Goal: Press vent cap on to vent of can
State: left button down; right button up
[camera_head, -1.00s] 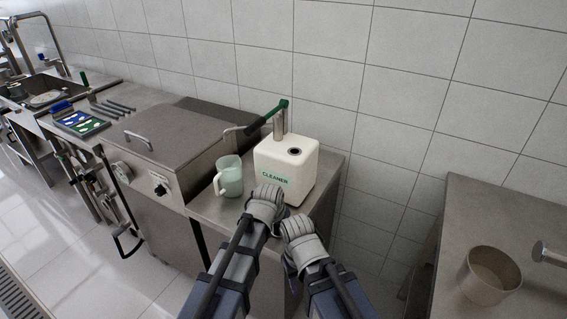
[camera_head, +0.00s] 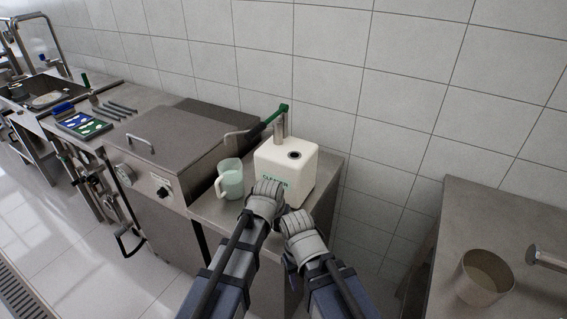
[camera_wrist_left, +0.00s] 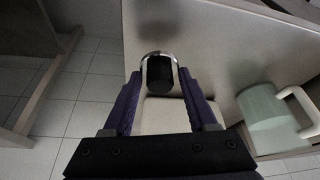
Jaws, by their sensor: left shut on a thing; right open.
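In the left wrist view, my left gripper (camera_wrist_left: 160,90) is shut on a small dark cylinder with a shiny rim, which looks like the vent cap (camera_wrist_left: 161,74). My right gripper (camera_head: 295,221) is open, lower and to the right; its fingertips are hard to make out.
A pale green jug (camera_head: 232,184) stands close left of the can and also shows in the left wrist view (camera_wrist_left: 268,118). A green-handled tool (camera_head: 270,120) is behind, by a metal post. A bucket (camera_head: 484,276) is on the right counter (camera_head: 520,215). A gap separates the counters.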

pick_arm(q)
jog(key=shift+r+p, duration=0.3)
jog(key=shift+r, duration=0.25)
notch_tip(320, 180, up, 5)
jog(key=p, duration=0.5)
jog(key=shift+w+d, duration=0.1)
jog(key=shift+w, duration=0.05)
